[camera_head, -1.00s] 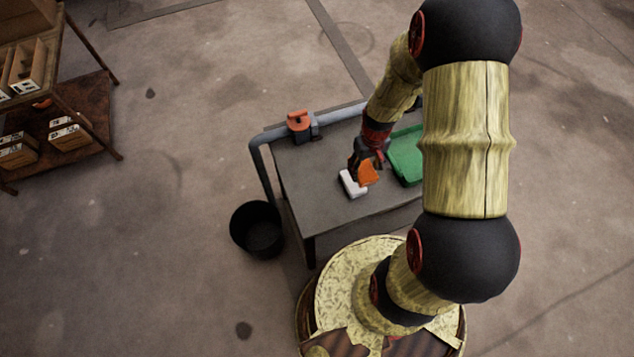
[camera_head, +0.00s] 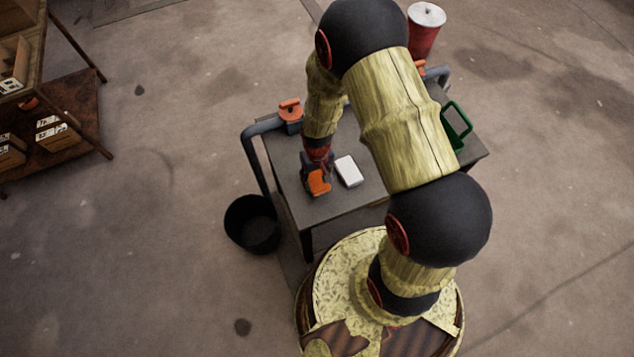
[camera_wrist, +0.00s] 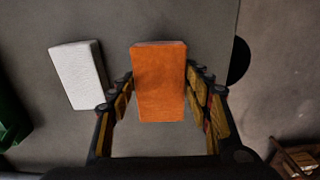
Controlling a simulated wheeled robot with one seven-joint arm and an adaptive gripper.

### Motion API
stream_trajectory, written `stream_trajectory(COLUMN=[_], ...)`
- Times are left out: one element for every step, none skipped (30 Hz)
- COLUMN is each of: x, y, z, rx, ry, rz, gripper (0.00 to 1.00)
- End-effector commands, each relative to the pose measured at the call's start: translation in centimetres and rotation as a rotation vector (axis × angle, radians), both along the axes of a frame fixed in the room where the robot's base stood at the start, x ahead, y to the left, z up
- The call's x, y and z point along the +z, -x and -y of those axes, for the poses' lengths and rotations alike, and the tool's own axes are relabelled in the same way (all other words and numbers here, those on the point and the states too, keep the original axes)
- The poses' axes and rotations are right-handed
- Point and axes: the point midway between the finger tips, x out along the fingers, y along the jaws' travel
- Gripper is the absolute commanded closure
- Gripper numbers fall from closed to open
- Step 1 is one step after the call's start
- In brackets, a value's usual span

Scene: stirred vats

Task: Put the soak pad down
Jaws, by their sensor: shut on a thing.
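An orange block-shaped pad (camera_head: 319,183) is in my gripper (camera_head: 316,168), over the near left part of the grey table (camera_head: 285,165). In the wrist view the orange pad (camera_wrist: 160,85) sits between the two fingers of my gripper (camera_wrist: 160,92), which is shut on it. I cannot tell whether its underside touches the table. A white block (camera_head: 348,171) lies flat on the table just right of the gripper; the wrist view shows this white block (camera_wrist: 77,75) to the left, apart from the orange pad.
A green tray (camera_head: 457,122) on the table is partly hidden by my arm. An orange-topped fitting (camera_head: 290,112) is at the table's back left. A black bucket (camera_head: 252,224) stands on the floor at left. A red vat (camera_head: 426,32) stands behind. Bare tabletop surrounds the pad.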

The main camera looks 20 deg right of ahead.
Motion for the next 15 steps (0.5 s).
stream_trajectory(x=[-1.0, -1.5, -2.2, -2.6, -2.9, -3.2, -3.2, -3.2, -3.2, -3.1, -3.1, -3.1, -3.1, -3.1, -3.2], y=[0.1, 0.1, 0.1, 0.1, 0.1, 0.0, 0.0, 0.0, 0.0, 0.0, 0.0, 0.0, 0.0, 0.0, 0.0], z=[-0.1, -0.1, -0.1, -0.1, -0.1, -0.1, -0.1, -0.1, -0.1, -0.1, -0.1, -0.1, -0.1, -0.1, -0.1], rx=[0.001, 0.0, 0.0, 0.0, 0.0, 0.0, 0.0, 0.0, 0.0, 0.0, 0.0, 0.0, 0.0, 0.0, 0.0], ry=[0.0, 0.0, 0.0, 0.0, 0.0, 0.0, 0.0, 0.0, 0.0, 0.0, 0.0, 0.0, 0.0, 0.0, 0.0], rz=[-0.003, -0.003, -0.004, -0.004, -0.003, -0.001, -0.001, 0.0, 0.0, 0.0, 0.0, 0.0, 0.0, 0.0, 0.0], gripper=[0.75, 0.75, 0.75, 0.75, 0.75, 0.75, 0.75, 0.75, 0.75, 0.75, 0.75, 0.75, 0.75, 0.75, 0.75])
